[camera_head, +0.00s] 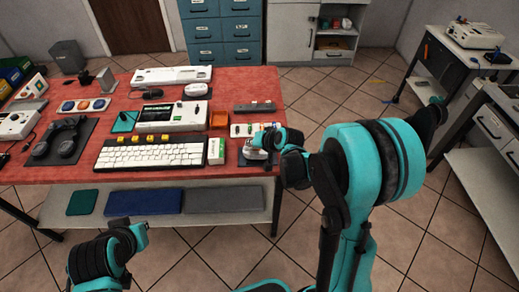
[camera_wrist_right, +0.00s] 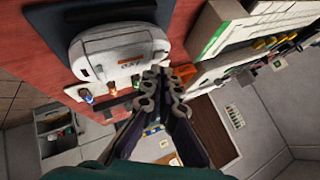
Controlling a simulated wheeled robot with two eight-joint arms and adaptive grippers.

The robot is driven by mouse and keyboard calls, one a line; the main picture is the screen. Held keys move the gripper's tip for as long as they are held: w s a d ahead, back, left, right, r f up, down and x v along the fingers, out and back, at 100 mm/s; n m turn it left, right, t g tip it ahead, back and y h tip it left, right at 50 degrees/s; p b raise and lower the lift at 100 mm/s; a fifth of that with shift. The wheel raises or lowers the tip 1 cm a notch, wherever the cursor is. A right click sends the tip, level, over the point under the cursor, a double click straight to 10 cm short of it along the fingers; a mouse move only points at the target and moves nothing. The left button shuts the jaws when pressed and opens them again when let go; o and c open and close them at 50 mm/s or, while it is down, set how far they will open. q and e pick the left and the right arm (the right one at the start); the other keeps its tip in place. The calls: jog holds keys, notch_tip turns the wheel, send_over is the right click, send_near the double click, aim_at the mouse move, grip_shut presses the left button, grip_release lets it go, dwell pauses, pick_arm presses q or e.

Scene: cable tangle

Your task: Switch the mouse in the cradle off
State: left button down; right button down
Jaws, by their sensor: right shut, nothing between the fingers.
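The mouse (camera_head: 256,153) sits in its cradle at the right front of the red table, partly hidden by my right gripper (camera_head: 268,140). In the right wrist view the white mouse (camera_wrist_right: 115,45) fills the upper left, with small dark lettering near its lower edge. The lettering is too small to read surely, and I cannot make out the switch position.
A white keyboard (camera_head: 150,155), a green-and-white box (camera_head: 215,151), a white device with a screen (camera_head: 175,117) and an orange tray (camera_head: 219,119) crowd the table left of the cradle. Another white mouse (camera_head: 196,90) lies farther back.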

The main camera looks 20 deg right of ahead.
aim_at(251, 151)
jog(key=shift+r, duration=0.15)
notch_tip(251, 151, up, 6)
jog(key=p, duration=0.4)
dwell(0.3)
dwell(0.4)
jog(key=s+r+n+h, duration=0.1)
jog(key=s+r+n, duration=0.1)
jog(key=s, duration=1)
jog(key=s+a+r+n+g+h, duration=0.1)
jog(key=s+r, duration=0.4)
jog(key=s, duration=0.7)
jog(key=shift+s+r+n+h, duration=0.25)
jog(key=shift+s+n+h, duration=0.25)
jog(key=shift+n, duration=0.5)
